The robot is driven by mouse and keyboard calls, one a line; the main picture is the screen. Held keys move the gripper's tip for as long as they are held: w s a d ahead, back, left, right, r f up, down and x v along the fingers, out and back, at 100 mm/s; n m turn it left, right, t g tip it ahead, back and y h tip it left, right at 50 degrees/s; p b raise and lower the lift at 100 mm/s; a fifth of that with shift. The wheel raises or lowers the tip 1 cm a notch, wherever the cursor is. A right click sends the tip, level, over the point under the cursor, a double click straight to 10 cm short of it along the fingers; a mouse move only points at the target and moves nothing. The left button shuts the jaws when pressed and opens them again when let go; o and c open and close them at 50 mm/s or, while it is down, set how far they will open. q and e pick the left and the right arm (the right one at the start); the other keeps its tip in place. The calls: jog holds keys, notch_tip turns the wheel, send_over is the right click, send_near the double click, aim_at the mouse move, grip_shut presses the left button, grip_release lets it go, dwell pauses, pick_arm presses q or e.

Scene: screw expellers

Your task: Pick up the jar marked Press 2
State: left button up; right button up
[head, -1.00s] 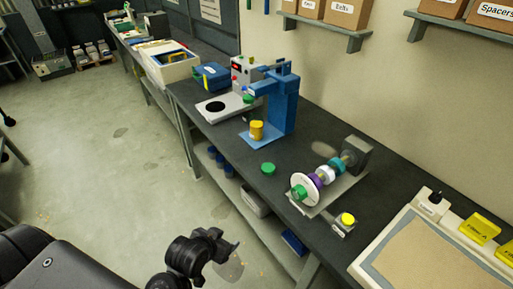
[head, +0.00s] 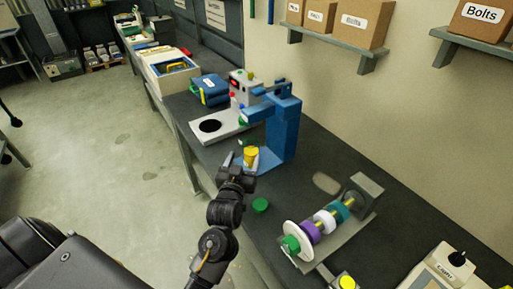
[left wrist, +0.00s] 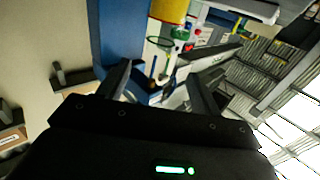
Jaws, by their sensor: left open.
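A yellow jar (head: 251,154) stands on the foot of the blue press (head: 284,130) in the head view. No marking on it can be read. My left gripper (head: 244,164) is open and empty, close to the jar on its near side and overlapping its lower part in the picture. In the left wrist view the yellow jar (left wrist: 168,9) is cut off by the top edge, beyond the two spread fingers (left wrist: 158,70). The blue press (left wrist: 121,30) stands to its left there. My right gripper is not in view.
A green disc (head: 260,205) lies on the dark bench near my left wrist. A shaft assembly with coloured rings (head: 309,231) sits to the right. A grey plate with a black hole (head: 225,121) is behind the gripper. Shelves with boxes (head: 362,30) hang above.

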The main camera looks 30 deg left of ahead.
aim_at(250, 145)
pick_arm(q)
jog(key=p+x, duration=0.1)
jog(key=x, duration=0.3)
jog(key=shift+w+a, duration=0.15)
jog(key=shift+w, duration=0.5)
jog(key=p+x, duration=0.2)
jog(key=x, duration=0.2)
jog(key=shift+w+f, duration=0.15)
jog(key=shift+w, duration=0.1)
jog(key=shift+w+a+f, duration=0.1)
jog(key=shift+w, duration=0.2)
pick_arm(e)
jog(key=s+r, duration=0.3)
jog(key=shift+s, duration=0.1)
pick_arm(q)
grip_shut()
